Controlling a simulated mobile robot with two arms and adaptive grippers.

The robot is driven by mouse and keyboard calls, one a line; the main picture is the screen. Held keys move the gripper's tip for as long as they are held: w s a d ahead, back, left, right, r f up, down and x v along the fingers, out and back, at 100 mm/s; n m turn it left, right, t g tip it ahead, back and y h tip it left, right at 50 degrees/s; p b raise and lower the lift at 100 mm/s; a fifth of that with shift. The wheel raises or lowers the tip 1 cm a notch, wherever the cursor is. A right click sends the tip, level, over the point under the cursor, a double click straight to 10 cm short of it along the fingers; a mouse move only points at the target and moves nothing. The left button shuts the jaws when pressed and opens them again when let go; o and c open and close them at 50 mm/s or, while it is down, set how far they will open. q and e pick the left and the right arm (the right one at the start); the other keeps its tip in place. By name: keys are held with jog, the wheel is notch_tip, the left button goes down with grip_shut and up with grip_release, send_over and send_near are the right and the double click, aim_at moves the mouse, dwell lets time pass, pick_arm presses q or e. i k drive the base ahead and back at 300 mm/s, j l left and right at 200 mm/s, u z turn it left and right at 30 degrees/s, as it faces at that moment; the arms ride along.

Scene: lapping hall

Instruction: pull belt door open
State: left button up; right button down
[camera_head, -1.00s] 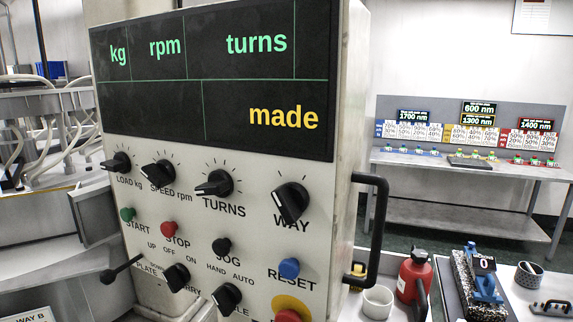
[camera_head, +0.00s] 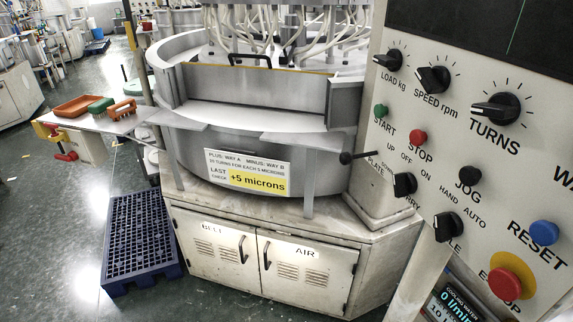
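The belt door (camera_head: 211,245) is the left one of two cream doors low on the machine's base, lettered BELT, with louvre slots and a black upright handle (camera_head: 243,249) near its right edge. It looks shut. The AIR door (camera_head: 305,273) is beside it on the right, with its own black handle (camera_head: 267,255), and also looks shut. Neither of my grippers shows in the head view.
The control panel (camera_head: 450,150) fills the right side. A blue pallet (camera_head: 137,240) lies on the floor left of the base. A side shelf (camera_head: 110,122) with brushes and an orange tray (camera_head: 86,105) juts out above it. Green floor (camera_head: 60,220) is open at left.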

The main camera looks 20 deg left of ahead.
aim_at(223, 251)
jog(key=u, duration=1.2)
